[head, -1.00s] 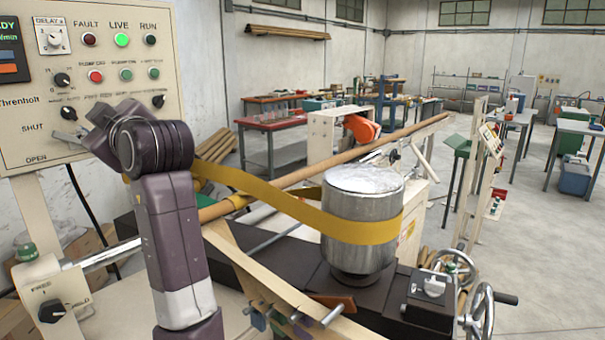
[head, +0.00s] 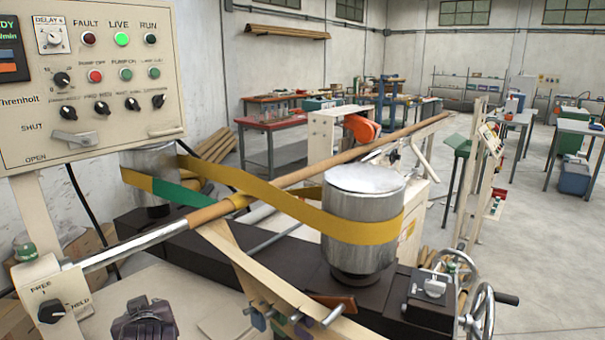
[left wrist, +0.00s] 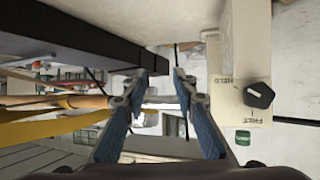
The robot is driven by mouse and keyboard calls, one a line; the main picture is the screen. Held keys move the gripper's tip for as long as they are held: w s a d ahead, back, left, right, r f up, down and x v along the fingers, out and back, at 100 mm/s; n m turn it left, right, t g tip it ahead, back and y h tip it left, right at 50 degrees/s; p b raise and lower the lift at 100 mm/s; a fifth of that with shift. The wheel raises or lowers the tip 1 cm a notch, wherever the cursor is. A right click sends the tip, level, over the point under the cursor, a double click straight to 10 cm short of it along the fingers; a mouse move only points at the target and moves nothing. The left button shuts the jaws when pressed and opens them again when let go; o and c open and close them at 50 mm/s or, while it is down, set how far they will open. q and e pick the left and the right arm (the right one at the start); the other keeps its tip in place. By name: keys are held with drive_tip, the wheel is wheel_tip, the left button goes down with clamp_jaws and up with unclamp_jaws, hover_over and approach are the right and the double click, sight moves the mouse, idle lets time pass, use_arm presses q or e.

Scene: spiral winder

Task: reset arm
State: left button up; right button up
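The control panel (head: 90,85) stands at the upper left in the head view. Its metal lever (head: 76,138) sits between the SHUT and OPEN marks and lies roughly level. A purple part of my left arm shows at the bottom edge; the left gripper itself is not seen in the head view. A cream post with a black FREE/HOLD knob (left wrist: 258,95) is to the right of the fingers; the knob (head: 51,311) also shows at lower left in the head view. My right gripper is not in view.
A yellow belt (head: 290,205) runs around two metal drums, the near one (head: 360,225) at centre right. A long brown tube (head: 340,160) crosses the machine. Handwheels (head: 480,312) stand at lower right. Open floor lies beyond, to the right.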

use_arm(q)
drive_tip(key=s+d+f+m+g+h, duration=0.2)
drive_tip(key=s+d+f+m, duration=0.15)
drive_tip(key=s+f, duration=0.6)
drive_tip(key=s+d+f+m+g+h, duration=0.25)
drive_tip(key=s+d+f, duration=0.3)
drive_tip(key=s, duration=0.65)
drive_tip(key=s+d+f+m+g+h, duration=0.2)
drive_tip(key=s+d+f+m, duration=0.15)
drive_tip(key=s+f, duration=0.55)
drive_tip(key=s+f+g, duration=0.1)
drive_tip(key=s+f, duration=0.2)
drive_tip(key=f, duration=2.3)
drive_tip(key=s+a+f+g, duration=0.1)
drive_tip(key=s+a+f, duration=0.1)
drive_tip(key=s+f, duration=1.3)
drive_tip(key=shift+s+a, duration=0.4)
drive_tip(key=shift+s, duration=0.55)
